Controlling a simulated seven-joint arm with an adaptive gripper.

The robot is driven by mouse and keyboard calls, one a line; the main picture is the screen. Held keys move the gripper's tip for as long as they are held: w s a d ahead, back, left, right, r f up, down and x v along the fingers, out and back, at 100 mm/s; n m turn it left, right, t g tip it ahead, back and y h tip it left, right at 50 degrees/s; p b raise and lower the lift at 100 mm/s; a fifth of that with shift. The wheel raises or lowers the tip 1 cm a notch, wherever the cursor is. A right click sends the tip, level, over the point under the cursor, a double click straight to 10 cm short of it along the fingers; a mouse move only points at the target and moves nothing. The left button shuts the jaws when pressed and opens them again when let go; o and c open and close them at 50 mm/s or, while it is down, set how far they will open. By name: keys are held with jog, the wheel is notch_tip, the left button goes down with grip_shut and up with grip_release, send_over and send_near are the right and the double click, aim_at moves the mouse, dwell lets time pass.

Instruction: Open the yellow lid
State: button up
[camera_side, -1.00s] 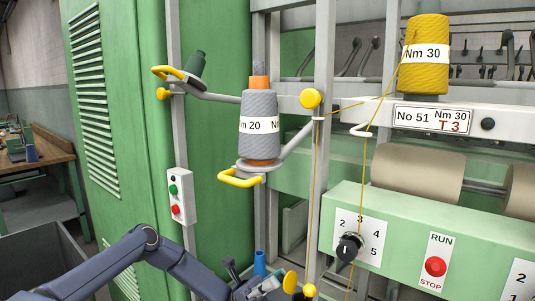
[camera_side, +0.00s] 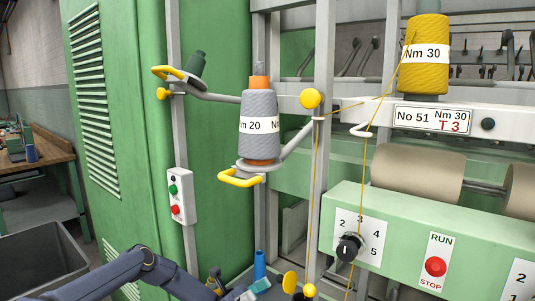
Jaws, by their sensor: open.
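A round yellow disc (camera_side: 290,282), which looks like the yellow lid, shows at the bottom edge of the side view, tilted up on edge. The rim of a dark opening shows just below and right of it, cut off by the frame. My gripper (camera_side: 245,291) is low at the bottom edge, left of the disc, and mostly out of frame. It is open, and I see nothing held in it. Whether any part of it touches the disc cannot be told.
A blue tube (camera_side: 260,264) stands behind my gripper. A yellow ball (camera_side: 309,290) sits on the thread line right of the disc. A grey cone (camera_side: 259,128) on a bracket hangs above. The green control panel (camera_side: 400,235) is to the right, a grey bin (camera_side: 42,263) to the left.

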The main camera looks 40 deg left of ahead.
jog(key=shift+v, duration=1.85)
